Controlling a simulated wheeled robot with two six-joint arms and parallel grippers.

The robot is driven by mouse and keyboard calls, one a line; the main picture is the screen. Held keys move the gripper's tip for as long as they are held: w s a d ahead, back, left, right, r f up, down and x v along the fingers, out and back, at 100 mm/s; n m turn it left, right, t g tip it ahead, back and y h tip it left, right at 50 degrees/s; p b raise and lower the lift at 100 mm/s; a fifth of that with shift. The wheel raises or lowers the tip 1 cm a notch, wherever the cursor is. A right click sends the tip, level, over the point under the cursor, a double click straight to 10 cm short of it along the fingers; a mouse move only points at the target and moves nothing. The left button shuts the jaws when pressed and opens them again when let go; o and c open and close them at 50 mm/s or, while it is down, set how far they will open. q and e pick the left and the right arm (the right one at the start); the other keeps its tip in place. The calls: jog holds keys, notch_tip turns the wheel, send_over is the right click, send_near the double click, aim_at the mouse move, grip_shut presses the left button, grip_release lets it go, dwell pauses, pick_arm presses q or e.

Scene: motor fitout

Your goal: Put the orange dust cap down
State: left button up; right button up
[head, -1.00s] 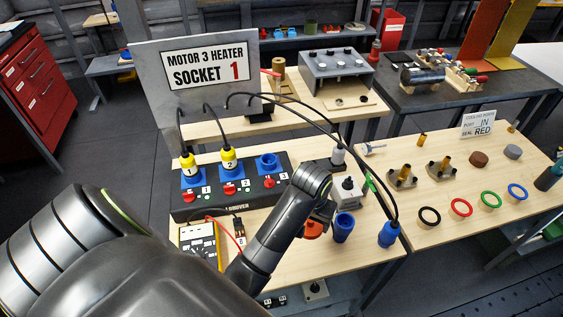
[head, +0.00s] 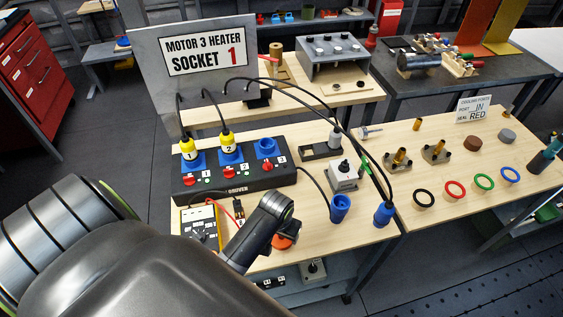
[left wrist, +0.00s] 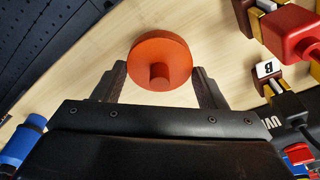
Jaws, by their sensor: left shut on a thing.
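My left gripper (left wrist: 159,72) is shut on the orange dust cap (left wrist: 160,58), a round disc with a short central stub, which sits between its two fingers. In the head view the cap (head: 285,241) shows partly behind my left wrist, over the front part of the wooden bench top (head: 325,240), right of the yellow multimeter (head: 201,226). I cannot tell whether the cap touches the wood. My right gripper is not in view.
The driver box (head: 235,178) holds two yellow-collared plugs in blue sockets; its third blue socket (head: 266,147) is empty. A blue cup-shaped part (head: 340,208) and a blue plug (head: 383,215) stand right of the cap. Bare wood lies between them and my gripper.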

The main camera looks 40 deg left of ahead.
aim_at(279, 242)
pick_arm(q)
jog(key=shift+f, duration=1)
jog(key=shift+f, duration=0.15)
jog(key=o, duration=1)
jog(key=shift+r, duration=0.65)
jog(key=r, duration=0.3)
jog(key=s+r+b, duration=0.1)
jog(key=r, duration=0.7)
jog(key=shift+s+d+b, duration=0.2)
jog(key=shift+s+b, duration=0.15)
jog(key=shift+f, duration=0.1)
